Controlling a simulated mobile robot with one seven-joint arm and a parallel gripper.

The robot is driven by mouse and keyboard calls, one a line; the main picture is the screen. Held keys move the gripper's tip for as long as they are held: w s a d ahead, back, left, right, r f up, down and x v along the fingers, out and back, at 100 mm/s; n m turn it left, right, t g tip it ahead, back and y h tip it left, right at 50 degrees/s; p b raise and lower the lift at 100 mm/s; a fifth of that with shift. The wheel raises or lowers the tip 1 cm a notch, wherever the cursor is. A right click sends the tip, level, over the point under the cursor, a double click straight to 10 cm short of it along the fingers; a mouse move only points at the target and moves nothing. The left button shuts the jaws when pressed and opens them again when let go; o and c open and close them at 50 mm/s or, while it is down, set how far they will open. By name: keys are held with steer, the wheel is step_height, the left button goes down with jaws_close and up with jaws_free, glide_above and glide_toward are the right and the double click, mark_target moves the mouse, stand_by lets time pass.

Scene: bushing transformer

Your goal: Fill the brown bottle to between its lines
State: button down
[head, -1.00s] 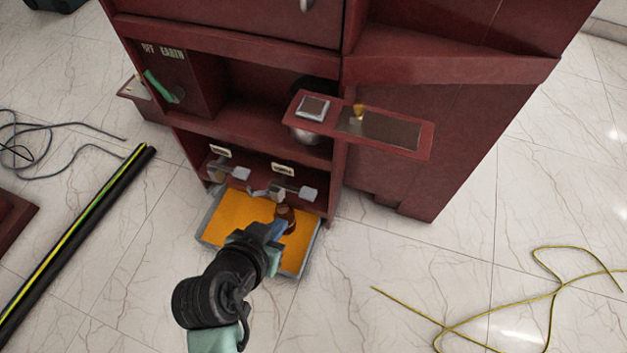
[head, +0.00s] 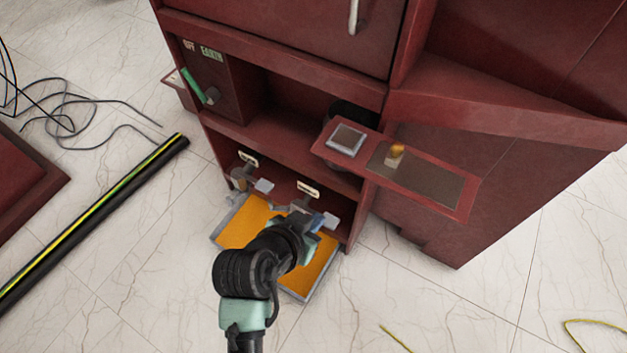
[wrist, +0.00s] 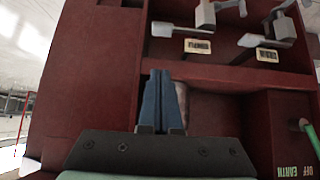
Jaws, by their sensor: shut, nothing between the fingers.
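My gripper (head: 316,222) is shut and empty, its blue fingers together in the wrist view (wrist: 164,85). In the head view it is beside the right valve lever (head: 332,220), above the tray; I cannot tell whether they touch. The left lever (head: 264,185) is to its left. In the wrist view, both levers show at the top: one (wrist: 180,29) by a label that seems to read SAMPLE, the other (wrist: 262,41) by one reading DRAIN. The brown bottle is not visible now; my arm covers part of the tray, so its level and lines are hidden.
The orange-floored tray (head: 233,232) sits under the valves at the cabinet's (head: 290,95) foot. A hinged shelf (head: 420,185) with a brass knob juts out above right. A black pole (head: 95,222) and dark cables (head: 80,118) lie left.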

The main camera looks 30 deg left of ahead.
steer(key=b, duration=0.4)
glide_above(331, 220)
steer(key=s, duration=0.2)
steer(key=f, duration=0.6)
steer(key=shift+w+a, duration=0.2)
steer(key=shift+s+f+b, duration=0.2)
steer(key=shift+f+b, duration=1.05)
steer(key=shift+f, duration=0.25)
steer(key=shift+d+f+m+y+p, duration=0.3)
steer(key=shift+f+y+p, duration=0.15)
steer(key=shift+p, duration=0.2)
step_height(331, 220, down, 4)
steer(key=shift+d+r+m+y+p, duration=0.1)
steer(key=shift+r+m+y+p, duration=0.1)
steer(key=shift+m+y+p, duration=0.8)
steer(key=shift+s+f+n+y, duration=0.2)
steer(key=shift+n+y, duration=0.05)
steer(key=shift+n, duration=0.15)
stand_by(2.5)
